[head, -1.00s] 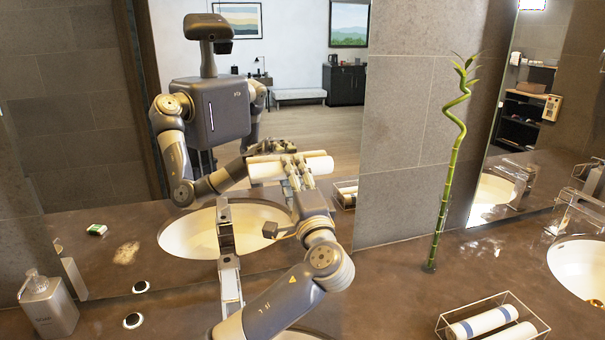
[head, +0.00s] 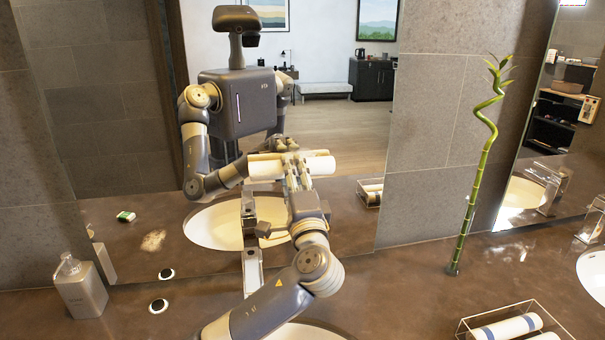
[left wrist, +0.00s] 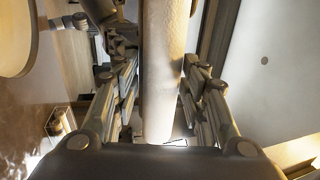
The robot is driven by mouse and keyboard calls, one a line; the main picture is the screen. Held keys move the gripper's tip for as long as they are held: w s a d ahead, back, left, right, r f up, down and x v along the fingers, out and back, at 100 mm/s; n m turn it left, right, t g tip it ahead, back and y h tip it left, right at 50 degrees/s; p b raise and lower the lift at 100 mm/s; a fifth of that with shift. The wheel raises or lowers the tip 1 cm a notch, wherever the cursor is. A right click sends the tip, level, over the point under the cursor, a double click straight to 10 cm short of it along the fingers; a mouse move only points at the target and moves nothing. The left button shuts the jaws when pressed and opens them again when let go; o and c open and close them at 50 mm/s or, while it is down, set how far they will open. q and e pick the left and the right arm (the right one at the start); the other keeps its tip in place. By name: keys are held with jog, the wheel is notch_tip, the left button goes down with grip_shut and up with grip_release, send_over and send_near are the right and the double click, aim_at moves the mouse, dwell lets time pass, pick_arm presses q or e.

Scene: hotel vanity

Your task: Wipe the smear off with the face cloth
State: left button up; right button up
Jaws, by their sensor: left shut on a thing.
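My left gripper (head: 297,170) is shut around a rolled white face cloth (head: 320,164), held up in front of the mirror above the sink. The left wrist view shows the pale roll (left wrist: 160,75) between the fingers of my left gripper (left wrist: 160,100). A pale, blotchy smear (head: 152,240) shows at the left within the mirror, seemingly as a reflection of the brown counter. The smear on the counter itself is not in view. The cloth is well apart from the counter.
A tap (head: 252,270) stands behind the sink (head: 300,332), partly hidden by my left arm. A soap bottle (head: 80,287) stands at left. A bamboo stalk (head: 470,200) and a wire tray (head: 462,328) with rolled cloths are at right. Counter between tap and bamboo is clear.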

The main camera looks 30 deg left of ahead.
pick_arm(q)
jog(key=shift+s+a, duration=0.3)
jog(key=shift+a, duration=0.15)
jog(key=shift+d, duration=0.15)
jog(key=r+v, duration=0.1)
jog(key=v, duration=0.5)
jog(key=shift+s+d+r+p, duration=0.2)
jog(key=shift+s+d+p, duration=0.15)
jog(key=shift+s+p, duration=0.1)
jog(key=shift+w, duration=0.1)
